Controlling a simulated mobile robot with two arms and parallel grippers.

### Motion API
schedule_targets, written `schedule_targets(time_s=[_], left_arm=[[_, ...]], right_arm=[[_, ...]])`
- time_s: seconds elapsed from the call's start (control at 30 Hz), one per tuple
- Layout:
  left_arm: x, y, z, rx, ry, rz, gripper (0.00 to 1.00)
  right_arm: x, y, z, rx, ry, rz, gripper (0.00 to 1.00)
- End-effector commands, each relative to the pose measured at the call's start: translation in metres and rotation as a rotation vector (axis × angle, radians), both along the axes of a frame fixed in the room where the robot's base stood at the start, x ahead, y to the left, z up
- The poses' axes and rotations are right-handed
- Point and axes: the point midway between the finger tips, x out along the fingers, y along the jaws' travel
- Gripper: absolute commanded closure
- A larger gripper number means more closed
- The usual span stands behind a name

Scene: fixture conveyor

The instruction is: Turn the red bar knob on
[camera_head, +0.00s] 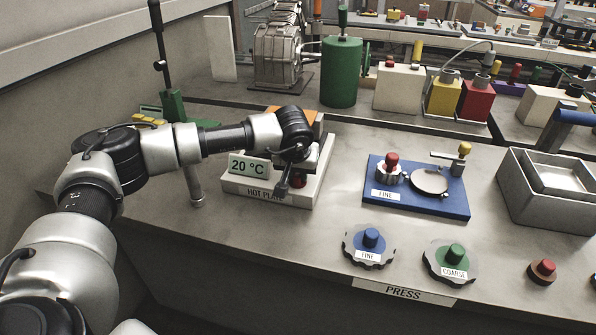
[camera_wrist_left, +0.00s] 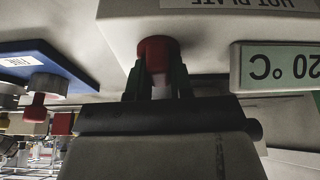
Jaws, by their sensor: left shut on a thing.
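The hot plate (camera_head: 310,190) is a pale box with a "HOT PLATE" label on its front and a display (camera_head: 249,166) reading 20 °C. Its red bar knob (camera_head: 299,181) sits on the front right part, largely covered by my left arm in the head view. In the left wrist view the red knob (camera_wrist_left: 157,48) shows clearly, with the display (camera_wrist_left: 285,66) to its right, upside down. My left gripper (camera_wrist_left: 157,78) has its two fingers closed on either side of the knob, shut on it. My right gripper is not in view.
Right of the hot plate is a blue base (camera_head: 425,199) with a red-topped knob and round plate. Blue (camera_head: 371,238) and green (camera_head: 456,254) knobs stand near the bench's front edge. A grey metal bin (camera_head: 540,210) is at the right. A green cylinder (camera_head: 341,72) stands behind.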

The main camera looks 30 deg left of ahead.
Motion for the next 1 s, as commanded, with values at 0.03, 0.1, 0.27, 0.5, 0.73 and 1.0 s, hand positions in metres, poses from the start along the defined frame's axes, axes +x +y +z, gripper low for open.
schedule_targets(time_s=[0.03,0.1,0.27,0.5,0.73,1.0], left_arm=[[0.000,0.000,0.001,-0.001,-0.001,-0.003,1.00],[0.000,0.000,0.001,-0.001,-0.001,-0.005,1.00],[0.000,0.000,0.001,-0.001,-0.001,-0.005,1.00],[0.000,0.000,0.001,-0.001,-0.001,-0.004,0.63],[0.000,0.000,0.000,-0.001,0.000,-0.004,0.53],[-0.005,-0.002,0.014,-0.001,-0.003,-0.005,0.53]], right_arm=[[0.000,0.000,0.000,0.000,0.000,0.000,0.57],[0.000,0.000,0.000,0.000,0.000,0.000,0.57],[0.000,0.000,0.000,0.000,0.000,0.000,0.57],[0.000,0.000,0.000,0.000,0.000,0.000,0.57],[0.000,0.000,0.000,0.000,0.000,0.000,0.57],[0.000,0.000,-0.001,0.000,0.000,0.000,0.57]])
